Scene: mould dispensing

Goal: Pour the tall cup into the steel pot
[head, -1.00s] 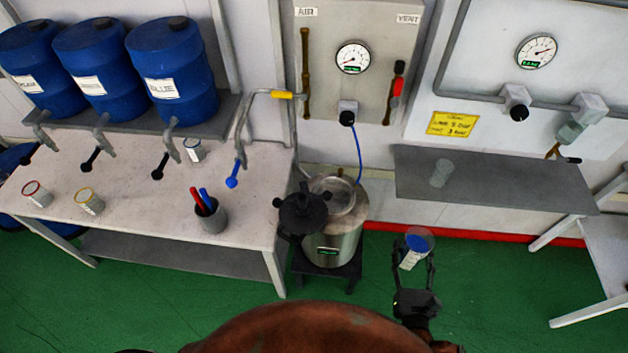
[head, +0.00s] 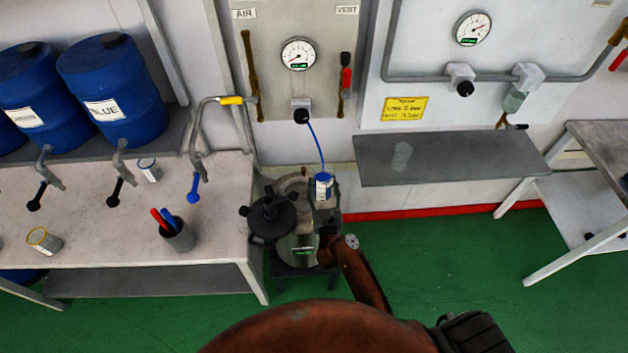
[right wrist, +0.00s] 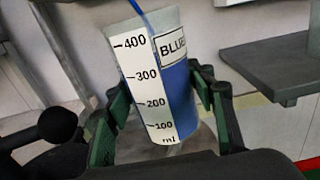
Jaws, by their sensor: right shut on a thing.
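My right gripper (head: 325,194) is shut on the tall cup (head: 323,184), a clear cup with blue liquid in it. In the right wrist view the cup (right wrist: 165,75) leans slightly, with a ml scale and a "BLUE" label, between the two fingers (right wrist: 163,108). The steel pot (head: 298,252) stands on a low dark stand. Its dark knobbed lid (head: 269,214) is swung to the left of the mouth. The cup is at the back right of the pot's mouth in the head view; its height above the rim is unclear. My left gripper is out of view.
A grey shelf (head: 450,165) is at right.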

